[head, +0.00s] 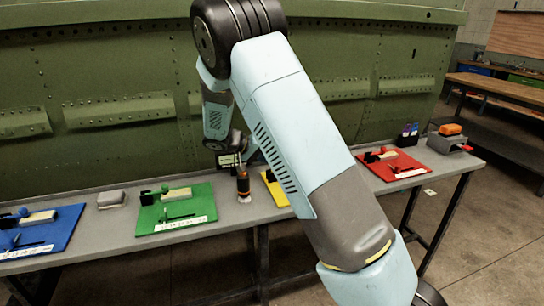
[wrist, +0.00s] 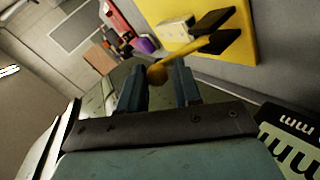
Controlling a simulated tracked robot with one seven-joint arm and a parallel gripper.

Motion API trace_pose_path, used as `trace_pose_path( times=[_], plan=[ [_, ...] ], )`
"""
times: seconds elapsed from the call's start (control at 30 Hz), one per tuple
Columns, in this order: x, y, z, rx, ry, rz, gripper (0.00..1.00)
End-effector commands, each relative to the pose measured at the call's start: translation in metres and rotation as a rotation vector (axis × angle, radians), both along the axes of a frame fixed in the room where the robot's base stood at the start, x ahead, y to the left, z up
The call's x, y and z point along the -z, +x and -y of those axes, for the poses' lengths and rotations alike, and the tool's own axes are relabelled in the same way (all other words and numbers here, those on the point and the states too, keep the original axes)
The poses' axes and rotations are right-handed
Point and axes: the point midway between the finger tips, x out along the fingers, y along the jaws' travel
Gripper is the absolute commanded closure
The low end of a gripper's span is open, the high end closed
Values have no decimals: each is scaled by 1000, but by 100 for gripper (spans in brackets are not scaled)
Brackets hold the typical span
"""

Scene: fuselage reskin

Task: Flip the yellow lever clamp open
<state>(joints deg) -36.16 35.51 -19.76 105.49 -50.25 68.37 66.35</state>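The yellow lever clamp shows in the wrist view: a thin yellow lever (wrist: 190,62) ends in a round yellow knob (wrist: 157,74). Its other end meets dark clamp parts and a pale block (wrist: 176,30) on a yellow board (wrist: 242,45). My gripper (wrist: 160,88) is open, with the knob in the gap between its two fingertips or just past them; I cannot tell if it touches either.
A black and orange tool (head: 243,184) stands left of the yellow board. A green board (head: 175,212), blue board (head: 60,230) and red board (head: 398,170) share the grey bench. A green riveted panel (head: 110,80) rises behind it.

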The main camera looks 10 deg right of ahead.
Motion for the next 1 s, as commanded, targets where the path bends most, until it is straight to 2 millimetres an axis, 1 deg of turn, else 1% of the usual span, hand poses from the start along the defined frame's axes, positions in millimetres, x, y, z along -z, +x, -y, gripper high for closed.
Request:
trace_pose_path(
  times=[0.03,0.17,0.2,0.43,0.53,0.67,1.0],
  plan=[
    [0,0,0,0,0,0,64],
    [-1,0,1,1,-1,1,52],
    [-1,1,1,1,-1,2,50],
    [-2,1,1,1,-2,3,50],
    [-5,1,-4,0,-1,3,50],
    [-13,0,-18,0,-1,5,50],
    [-46,-6,-76,-1,-1,3,50]
  ],
)
